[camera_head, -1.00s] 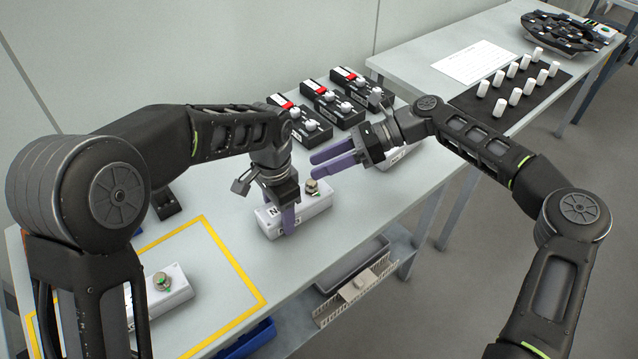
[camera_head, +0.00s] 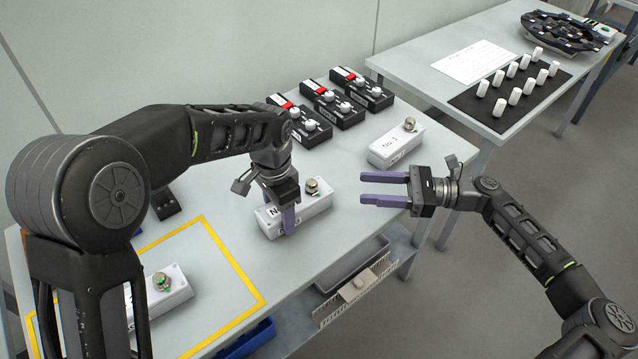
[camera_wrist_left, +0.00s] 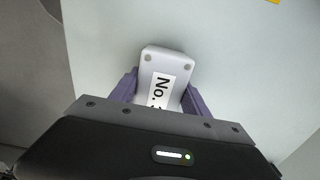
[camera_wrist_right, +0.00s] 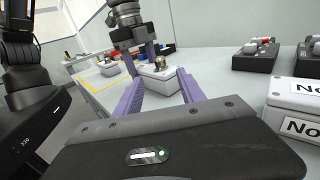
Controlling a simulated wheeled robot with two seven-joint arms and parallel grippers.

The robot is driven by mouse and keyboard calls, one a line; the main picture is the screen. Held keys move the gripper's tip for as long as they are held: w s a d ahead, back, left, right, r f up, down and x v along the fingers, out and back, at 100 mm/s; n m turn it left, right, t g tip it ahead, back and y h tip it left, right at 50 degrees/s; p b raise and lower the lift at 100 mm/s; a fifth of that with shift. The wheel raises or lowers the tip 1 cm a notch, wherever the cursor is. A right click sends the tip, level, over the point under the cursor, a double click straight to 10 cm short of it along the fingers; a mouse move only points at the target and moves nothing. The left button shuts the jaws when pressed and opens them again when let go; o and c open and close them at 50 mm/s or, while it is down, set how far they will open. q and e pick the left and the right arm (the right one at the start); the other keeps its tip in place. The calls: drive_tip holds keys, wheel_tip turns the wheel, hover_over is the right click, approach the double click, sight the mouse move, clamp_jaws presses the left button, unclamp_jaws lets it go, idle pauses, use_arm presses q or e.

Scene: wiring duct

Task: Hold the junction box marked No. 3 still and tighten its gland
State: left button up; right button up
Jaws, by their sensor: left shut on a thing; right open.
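A white junction box (camera_head: 312,212) stands on the table, with a brass-coloured gland (camera_head: 312,186) on top near its right end. My left gripper (camera_head: 288,222) is shut on this box from above, with one purple finger on its near side. In the left wrist view, the box (camera_wrist_left: 166,62) sits between both fingers; its label reads "No." and the digit is partly hidden. My right gripper (camera_head: 363,187) is open and empty to the right of the box, fingers pointing left towards it. In the right wrist view, the gland (camera_wrist_right: 160,63) shows between the open fingers, apart from them.
Another white labelled box (camera_head: 397,147) stands behind my right gripper. A third box (camera_head: 165,292) with a gland is inside the yellow outline (camera_head: 240,268). Several black boxes (camera_head: 330,108) stand at the back. Trays (camera_head: 350,265) hang below the table's front edge.

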sight(318, 185)
drive_tip(key=a, duration=0.4)
drive_tip(key=w+a, duration=0.1)
drive_tip(key=a, duration=0.2)
drive_tip(key=w+a, duration=0.1)
drive_tip(key=a, duration=0.3)
drive_tip(key=shift+a, duration=0.35)
drive_tip(key=shift+c, duration=0.5)
clamp_jaws()
